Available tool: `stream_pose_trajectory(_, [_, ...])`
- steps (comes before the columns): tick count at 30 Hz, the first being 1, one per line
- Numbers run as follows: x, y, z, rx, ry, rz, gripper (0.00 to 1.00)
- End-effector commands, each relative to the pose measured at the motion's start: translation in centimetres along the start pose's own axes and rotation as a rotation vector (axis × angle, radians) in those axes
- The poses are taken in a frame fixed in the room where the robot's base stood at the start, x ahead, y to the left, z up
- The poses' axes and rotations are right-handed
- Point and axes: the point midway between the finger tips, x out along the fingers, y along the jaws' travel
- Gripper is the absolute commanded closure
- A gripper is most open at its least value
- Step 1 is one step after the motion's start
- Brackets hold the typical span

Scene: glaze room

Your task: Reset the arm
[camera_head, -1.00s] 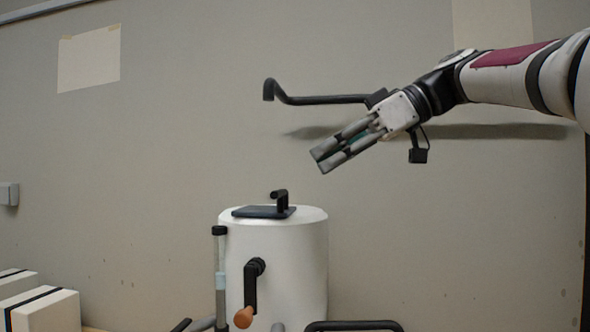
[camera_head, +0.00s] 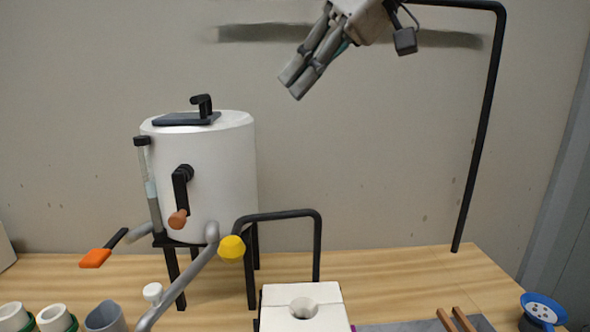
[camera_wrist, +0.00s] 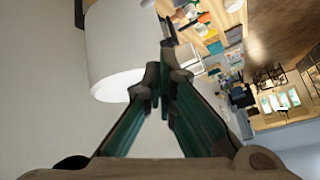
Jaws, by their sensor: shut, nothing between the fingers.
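My gripper (camera_head: 294,84) is in the upper middle of the head view, in front of the bare wall. It points down and to the left, above and to the right of the white drum. Its fingers are together with nothing between them; the wrist view also shows the fingertips (camera_wrist: 163,75) close together. The rest of my arm runs out of the top of the head view.
A white drum (camera_head: 220,190) with a crank and lid handle stands on a black stand on the wooden table (camera_head: 400,270). A black post (camera_head: 480,130) rises at the right. A plaster mould (camera_head: 278,295), cups and a blue strainer (camera_head: 543,305) line the front.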

Motion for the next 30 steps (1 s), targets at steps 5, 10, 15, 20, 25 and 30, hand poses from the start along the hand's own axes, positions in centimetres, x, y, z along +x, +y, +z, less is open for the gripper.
stream_pose_trajectory(5, [-0.9, -1.9, 7.8, 0.255, -0.095, 0.189, 1.00])
stream_pose_trajectory(10, [-1.5, -3.3, 16.3, 0.464, -0.154, 0.369, 1.00])
stream_pose_trajectory(15, [-1.9, -5.2, 25.2, 0.632, -0.182, 0.539, 1.00])
stream_pose_trajectory(20, [-1.7, -6.6, 32.0, 0.735, -0.187, 0.657, 1.00])
stream_pose_trajectory(25, [-1.3, -7.3, 35.7, 0.782, -0.185, 0.719, 1.00])
stream_pose_trajectory(30, [-1.1, -7.4, 36.4, 0.792, -0.185, 0.730, 1.00])
